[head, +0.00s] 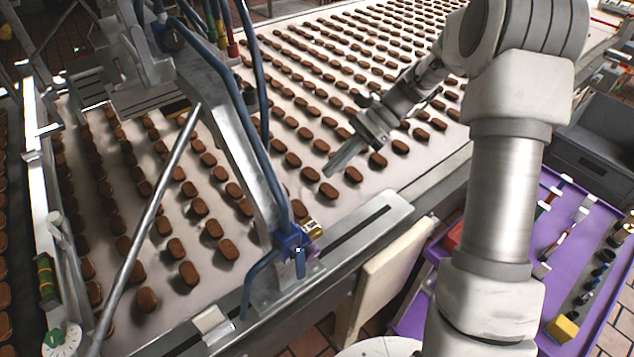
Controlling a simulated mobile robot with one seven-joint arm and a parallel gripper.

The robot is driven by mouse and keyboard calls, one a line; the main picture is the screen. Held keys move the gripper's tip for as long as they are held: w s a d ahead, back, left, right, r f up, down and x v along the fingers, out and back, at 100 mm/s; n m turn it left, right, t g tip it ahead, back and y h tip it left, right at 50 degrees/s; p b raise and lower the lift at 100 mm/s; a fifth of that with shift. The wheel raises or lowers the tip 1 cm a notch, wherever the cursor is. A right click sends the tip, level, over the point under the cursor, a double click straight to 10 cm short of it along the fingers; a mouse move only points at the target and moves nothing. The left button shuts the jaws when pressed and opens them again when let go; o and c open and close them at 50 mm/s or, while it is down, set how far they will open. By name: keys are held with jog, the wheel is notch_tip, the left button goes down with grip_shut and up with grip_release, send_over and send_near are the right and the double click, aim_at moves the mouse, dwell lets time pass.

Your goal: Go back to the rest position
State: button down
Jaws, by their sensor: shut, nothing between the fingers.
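My gripper (333,170) is shut and holds nothing. Its fingers point down and to the left, over the belt among the rows of brown sandwich biscuits (293,160). The fingertips look close to one biscuit, but I cannot tell whether they touch it. My arm reaches up from the lower right and bends over the belt from the right side. The pale conveyor belt (380,183) carries many biscuits in lines running to the back.
A metal machine arm (220,120) with blue hoses stands left of my gripper. A metal side rail (372,228) edges the belt. A purple tool cart (555,230) stands at right, with a grey bin (590,150) behind it. A pale panel (385,275) hangs below the rail.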

jog(key=s+d+r+n+t+h, duration=0.3)
jog(key=s+r+n, duration=0.4)
jog(key=s, duration=0.4)
jog(key=s+d+r+n+t+h, duration=0.3)
jog(key=s+r+n+t+h, duration=0.3)
jog(key=s, duration=0.5)
jog(key=shift+d+r+n, duration=0.4)
jog(key=shift+r, duration=0.45)
jog(key=shift+a, duration=0.1)
